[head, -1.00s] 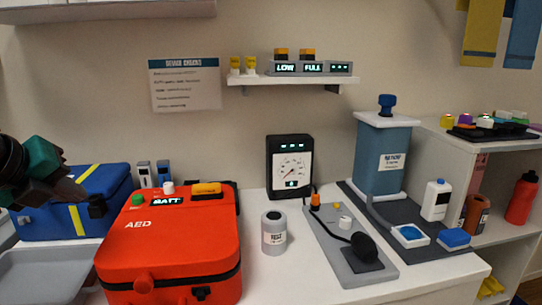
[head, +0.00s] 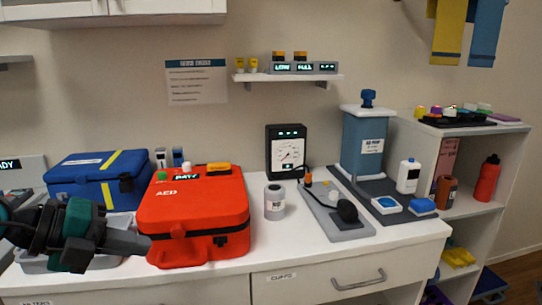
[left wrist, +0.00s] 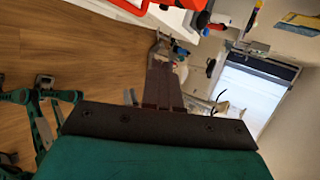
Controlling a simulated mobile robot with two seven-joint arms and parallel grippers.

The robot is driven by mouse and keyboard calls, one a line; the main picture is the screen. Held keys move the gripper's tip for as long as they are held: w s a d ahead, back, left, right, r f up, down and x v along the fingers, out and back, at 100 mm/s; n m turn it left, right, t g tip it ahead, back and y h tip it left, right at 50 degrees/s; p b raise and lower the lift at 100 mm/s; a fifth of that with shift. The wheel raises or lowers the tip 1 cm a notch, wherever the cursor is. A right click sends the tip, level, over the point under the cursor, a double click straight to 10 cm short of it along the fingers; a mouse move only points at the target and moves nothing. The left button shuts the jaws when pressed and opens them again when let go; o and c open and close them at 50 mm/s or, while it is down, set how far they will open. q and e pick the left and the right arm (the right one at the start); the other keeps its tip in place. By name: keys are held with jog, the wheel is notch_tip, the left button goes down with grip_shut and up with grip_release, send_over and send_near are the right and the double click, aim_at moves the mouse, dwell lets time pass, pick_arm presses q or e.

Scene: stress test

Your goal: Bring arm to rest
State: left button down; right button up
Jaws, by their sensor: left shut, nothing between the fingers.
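My left gripper (head: 145,243) comes in from the left in the head view, in front of the counter and the orange AED case. Its dark fingers are together with nothing between them. In the left wrist view the shut fingers (left wrist: 162,88) point out over a wooden floor. My right gripper is not in the head view. The orange AED case (head: 195,212) stands closed on the white counter (head: 290,258), just beyond and to the right of my left gripper.
A blue bag (head: 85,178) and a grey tray (head: 38,262) lie behind my left arm. A grey canister (head: 274,202), a gauge (head: 288,152) and a blue dispenser (head: 365,142) stand along the counter. Shelves with a red bottle (head: 487,178) are at right.

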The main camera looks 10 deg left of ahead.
pick_arm(q)
jog(key=d+f+n+t+h+p, duration=0.1)
jog(key=d+f+n+t+h, duration=0.2)
jog(key=d+n+t+h, duration=0.3)
jog(key=s+a+f+n+t+y+p, duration=0.1)
jog(key=s+f+n+y, duration=0.1)
jog(key=f+n+y, duration=0.55)
jog(key=s+a+f+n+t+y+p, duration=0.1)
jog(key=s+f+n+y, duration=0.3)
jog(key=f+n, duration=0.6)
jog(key=s+d+f+n+g+y, duration=0.1)
jog(key=s+d+f+n+g, duration=0.2)
jog(key=f, duration=0.6)
jog(key=s+d+g, duration=0.1)
jog(key=s+d, duration=0.1)
jog(key=s, duration=0.1)
jog(key=shift+s+g, duration=0.3)
jog(key=shift+g, duration=0.1)
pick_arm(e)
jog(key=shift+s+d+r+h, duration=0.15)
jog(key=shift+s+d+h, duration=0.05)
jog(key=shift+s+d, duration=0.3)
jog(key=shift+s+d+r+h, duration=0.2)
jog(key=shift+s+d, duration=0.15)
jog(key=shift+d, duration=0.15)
